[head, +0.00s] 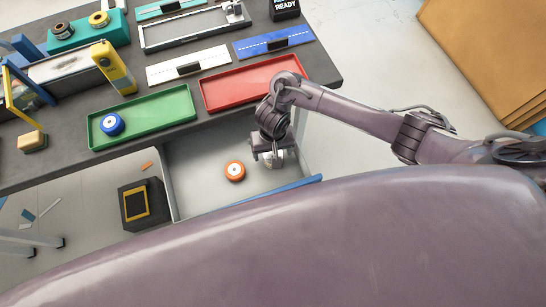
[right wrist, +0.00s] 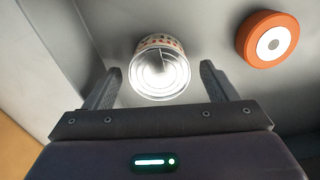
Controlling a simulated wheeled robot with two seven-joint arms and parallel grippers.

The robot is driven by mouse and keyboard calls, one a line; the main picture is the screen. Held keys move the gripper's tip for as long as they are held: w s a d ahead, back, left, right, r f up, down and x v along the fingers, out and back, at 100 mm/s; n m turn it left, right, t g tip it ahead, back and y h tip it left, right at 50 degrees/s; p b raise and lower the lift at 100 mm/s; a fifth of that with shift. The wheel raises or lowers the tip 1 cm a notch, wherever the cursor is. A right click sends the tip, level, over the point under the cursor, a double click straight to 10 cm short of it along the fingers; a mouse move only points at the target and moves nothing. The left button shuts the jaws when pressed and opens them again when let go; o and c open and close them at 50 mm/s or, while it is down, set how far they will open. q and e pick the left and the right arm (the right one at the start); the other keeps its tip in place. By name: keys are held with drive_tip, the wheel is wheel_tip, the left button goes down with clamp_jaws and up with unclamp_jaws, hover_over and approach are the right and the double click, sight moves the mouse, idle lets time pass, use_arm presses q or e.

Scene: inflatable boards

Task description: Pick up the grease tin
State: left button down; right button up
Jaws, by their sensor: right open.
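The grease tin seems to be the silvery round can (right wrist: 160,72) with a ringed metal end and a printed orange-and-white side, in the right wrist view. It is in the pale open drawer (head: 205,196) under the bench. My right gripper (head: 271,158) is over the drawer's right part; in the head view it hides much of the tin. In the right wrist view its two fingers are spread to either side of the tin, with gaps on both sides. No grip on it shows. My left gripper is not in view.
An orange round roll (head: 235,171) lies in the drawer left of the tin, also in the wrist view (right wrist: 268,40). The drawer walls stand close by. Above are a green tray (head: 160,112) holding a blue roll (head: 111,124) and an empty red tray (head: 245,85).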

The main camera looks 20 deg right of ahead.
drive_tip(key=shift+f, duration=0.85)
drive_tip(key=shift+c, duration=0.5)
drive_tip(key=c, duration=1)
drive_tip(key=shift+r, duration=0.1)
